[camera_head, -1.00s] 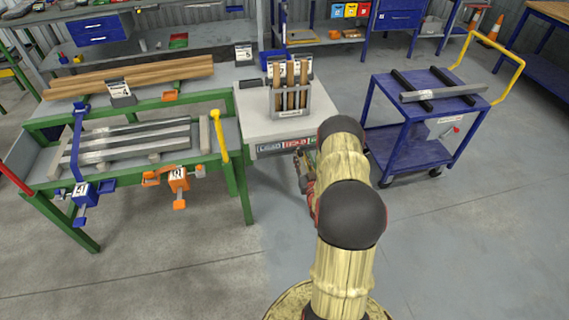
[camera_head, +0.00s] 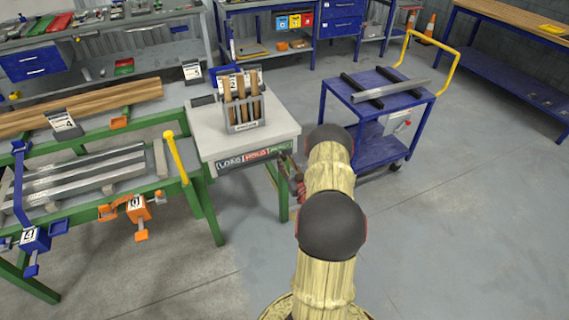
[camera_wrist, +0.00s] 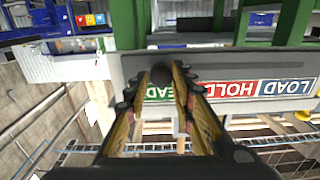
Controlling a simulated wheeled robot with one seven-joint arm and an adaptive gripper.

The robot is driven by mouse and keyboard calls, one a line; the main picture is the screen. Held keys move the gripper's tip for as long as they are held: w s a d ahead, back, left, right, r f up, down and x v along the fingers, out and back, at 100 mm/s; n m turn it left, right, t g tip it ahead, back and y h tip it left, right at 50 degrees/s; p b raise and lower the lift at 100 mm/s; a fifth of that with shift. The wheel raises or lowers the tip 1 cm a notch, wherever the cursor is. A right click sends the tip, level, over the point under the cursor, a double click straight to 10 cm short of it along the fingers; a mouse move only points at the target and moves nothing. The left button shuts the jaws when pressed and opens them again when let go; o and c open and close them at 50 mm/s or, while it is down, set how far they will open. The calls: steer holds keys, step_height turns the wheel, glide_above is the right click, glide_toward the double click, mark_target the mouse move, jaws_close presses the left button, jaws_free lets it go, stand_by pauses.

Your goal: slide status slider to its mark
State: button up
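A dark round knob (camera_wrist: 160,74), apparently the slider's, sits between my fingertips in front of the strip, near the green field. My gripper (camera_wrist: 162,82) is open around the knob, with a narrow space at its sides; I cannot tell whether a finger touches it. In the head view my arm largely hides the gripper (camera_head: 296,186).
A rack with brown strips (camera_head: 242,110) stands on the white-topped table (camera_head: 205,135). The green bench (camera_head: 185,165) with metal bars and clamps is at left. A blue cart (camera_head: 390,110) with a yellow handle stands at right. The floor in front is clear.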

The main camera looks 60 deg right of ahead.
steer(key=o, duration=0.4)
steer(key=shift+s+d, duration=0.1)
steer(key=shift+d, duration=0.1)
steer(key=shift+o, duration=0.2)
steer(key=v, duration=1.2)
steer(key=shift+f, duration=0.1)
